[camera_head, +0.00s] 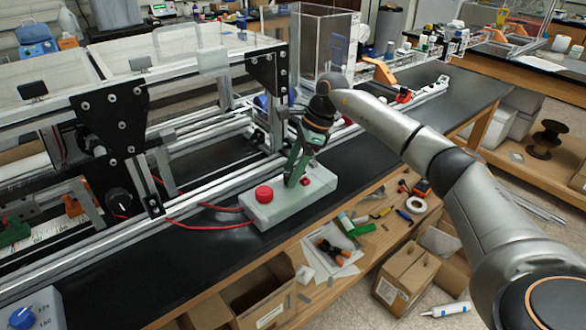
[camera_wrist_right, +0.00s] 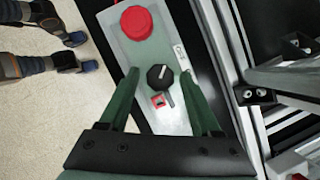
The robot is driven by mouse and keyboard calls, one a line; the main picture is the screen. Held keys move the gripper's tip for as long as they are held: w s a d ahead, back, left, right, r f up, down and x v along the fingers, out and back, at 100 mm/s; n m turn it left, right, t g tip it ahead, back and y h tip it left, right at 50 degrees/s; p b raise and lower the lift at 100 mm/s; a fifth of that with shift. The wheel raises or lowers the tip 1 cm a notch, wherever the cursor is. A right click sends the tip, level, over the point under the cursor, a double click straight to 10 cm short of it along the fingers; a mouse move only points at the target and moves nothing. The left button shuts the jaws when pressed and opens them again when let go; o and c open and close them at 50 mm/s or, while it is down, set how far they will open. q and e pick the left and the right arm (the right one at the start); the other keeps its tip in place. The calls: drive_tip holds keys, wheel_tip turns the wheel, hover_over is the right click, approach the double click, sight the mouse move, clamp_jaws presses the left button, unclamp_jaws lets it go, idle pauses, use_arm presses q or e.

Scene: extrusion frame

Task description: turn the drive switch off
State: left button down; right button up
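A pale grey-green control box (camera_head: 288,206) lies on the black bench top, with a red mushroom button (camera_head: 264,193) at its near left end. In the right wrist view the box shows the red button (camera_wrist_right: 137,22), a black rotary knob (camera_wrist_right: 160,77) with a white pointer line, and a small red switch (camera_wrist_right: 158,100). Which of these is the drive switch I cannot read. My right gripper (camera_wrist_right: 160,75) is open, its green fingers on either side of the knob and apart from it. In the head view it points down over the box. My left gripper is not in view.
An aluminium extrusion frame (camera_head: 105,232) runs along the bench behind the box. A red cable (camera_head: 208,226) leads from the box to the left. A dial unit with a blue knob (camera_head: 22,318) stands at lower left. A shelf with loose tools (camera_head: 335,250) lies below the bench.

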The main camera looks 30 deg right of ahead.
drive_tip(key=shift+o, duration=0.3)
drive_tip(key=v, duration=1.2)
drive_tip(key=shift+r, duration=0.25)
